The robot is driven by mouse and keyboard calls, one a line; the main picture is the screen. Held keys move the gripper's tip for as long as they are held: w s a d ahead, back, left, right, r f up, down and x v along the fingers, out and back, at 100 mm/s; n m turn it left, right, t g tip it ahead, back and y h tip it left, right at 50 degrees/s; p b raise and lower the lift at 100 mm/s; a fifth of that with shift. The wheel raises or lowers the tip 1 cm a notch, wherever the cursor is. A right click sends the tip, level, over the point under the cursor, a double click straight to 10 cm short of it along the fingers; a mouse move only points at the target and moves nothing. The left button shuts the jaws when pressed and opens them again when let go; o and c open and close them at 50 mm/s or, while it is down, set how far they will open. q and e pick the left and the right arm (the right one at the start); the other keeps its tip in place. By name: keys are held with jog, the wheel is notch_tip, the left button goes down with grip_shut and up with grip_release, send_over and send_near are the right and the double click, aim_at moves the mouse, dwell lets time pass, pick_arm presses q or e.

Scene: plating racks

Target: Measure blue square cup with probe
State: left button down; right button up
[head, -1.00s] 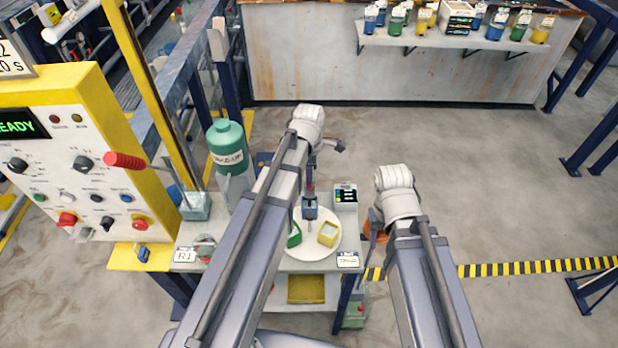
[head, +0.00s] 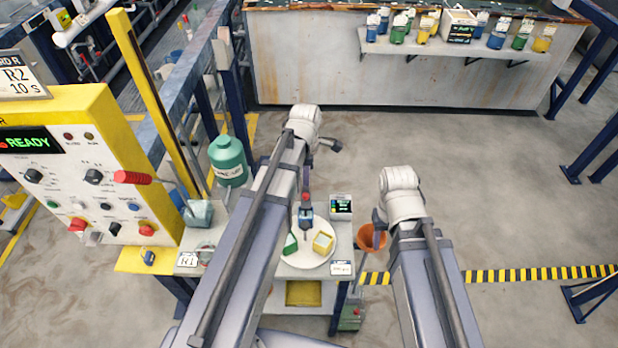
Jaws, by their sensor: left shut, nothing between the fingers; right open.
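A small blue item (head: 306,213) with a red top stands over the round white plate (head: 300,262); I cannot tell whether it is the blue square cup, the probe or both together. A yellow square cup (head: 323,243) and a green cup (head: 290,244), partly behind my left arm, are on the plate. A small meter with a lit screen (head: 341,206) stands behind the plate at right. My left gripper (head: 306,180) is shut, just above the blue item and largely hidden by its arm. My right gripper (head: 377,222) is open and empty, by an orange bucket (head: 371,238).
A control panel (head: 85,190) reading READY stands at left. A teal bottle (head: 228,160) stands behind my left arm. A back shelf (head: 450,47) holds several coloured jars.

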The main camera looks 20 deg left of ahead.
notch_tip(320, 180, up, 8)
jog(key=p, duration=0.6)
jog(key=shift+a+p, duration=0.25)
jog(key=shift+p, duration=0.05)
jog(key=shift+f, duration=0.1)
dwell(0.7)
